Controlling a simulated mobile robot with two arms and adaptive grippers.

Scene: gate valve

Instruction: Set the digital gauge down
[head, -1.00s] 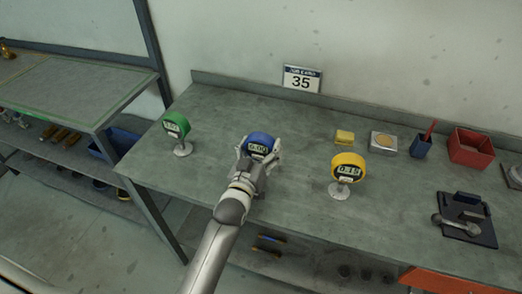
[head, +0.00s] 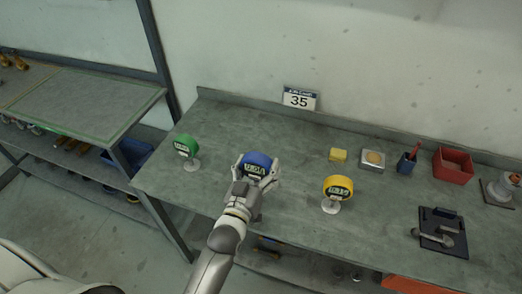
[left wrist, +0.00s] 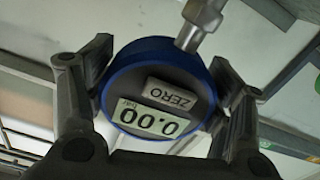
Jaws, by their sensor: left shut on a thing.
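A blue digital gauge (head: 257,162) is between the fingers of my left gripper (head: 256,175) over the workbench, between a green gauge and a yellow gauge. In the left wrist view the blue gauge (left wrist: 160,75) shows upside down with a 0.00 display and a ZERO label. The fingers of my left gripper (left wrist: 160,95) close on both sides of its round body. Its metal stem points to the top of that view. Whether its base touches the bench is hidden in the head view. My right gripper is not seen.
A green gauge (head: 186,146) stands at the left and a yellow gauge (head: 338,187) at the right on the workbench (head: 290,210). Bare bench lies behind the blue gauge.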

